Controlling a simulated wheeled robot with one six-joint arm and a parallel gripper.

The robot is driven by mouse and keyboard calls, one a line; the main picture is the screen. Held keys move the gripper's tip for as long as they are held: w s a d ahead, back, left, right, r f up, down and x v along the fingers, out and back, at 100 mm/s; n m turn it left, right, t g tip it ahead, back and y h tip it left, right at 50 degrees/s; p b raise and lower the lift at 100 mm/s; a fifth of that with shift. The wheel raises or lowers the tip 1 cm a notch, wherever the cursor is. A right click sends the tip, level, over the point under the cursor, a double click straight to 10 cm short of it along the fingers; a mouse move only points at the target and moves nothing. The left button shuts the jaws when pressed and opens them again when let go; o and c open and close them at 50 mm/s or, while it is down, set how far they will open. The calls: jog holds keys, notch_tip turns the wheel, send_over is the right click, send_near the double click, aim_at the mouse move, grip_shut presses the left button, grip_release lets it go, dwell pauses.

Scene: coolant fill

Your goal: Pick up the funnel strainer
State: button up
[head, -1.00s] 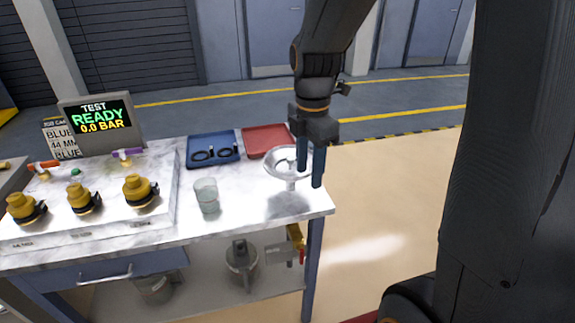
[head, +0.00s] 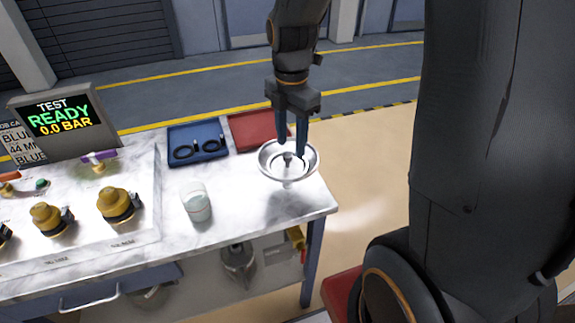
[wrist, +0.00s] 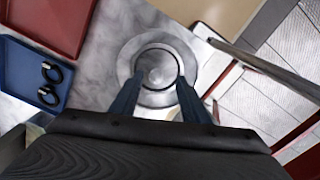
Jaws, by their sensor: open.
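The funnel strainer (head: 268,166) is a shiny metal bowl with a wide rim, upright at the right end of the marble bench top. My gripper (head: 292,147) points down over its bowl, with two blue fingers apart and nothing held between them. In the wrist view the funnel strainer (wrist: 158,41) shows as a round ring ahead of the fingers, and my gripper (wrist: 160,82) has its fingertips overlapping the near part of the rim. I cannot tell whether the fingers touch it. The funnel's lower part is mostly hidden under the bowl.
A blue tray (head: 215,157) with black rings and a red tray (head: 243,118) lie behind the funnel. A clear cup (head: 196,203) stands to its left. Yellow-capped fittings (head: 117,203) and a display (head: 60,120) are further left. The bench edge is close on the right.

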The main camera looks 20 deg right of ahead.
aim_at(287, 154)
jog(key=f, duration=0.2)
jog(key=f+p, duration=0.1)
jog(key=shift+w+a+f, duration=0.1)
jog(key=shift+a+f, duration=0.25)
jog(key=shift+a, duration=0.05)
jog(key=shift+f+p, duration=0.35)
jog(key=shift+f, duration=0.3)
grip_shut()
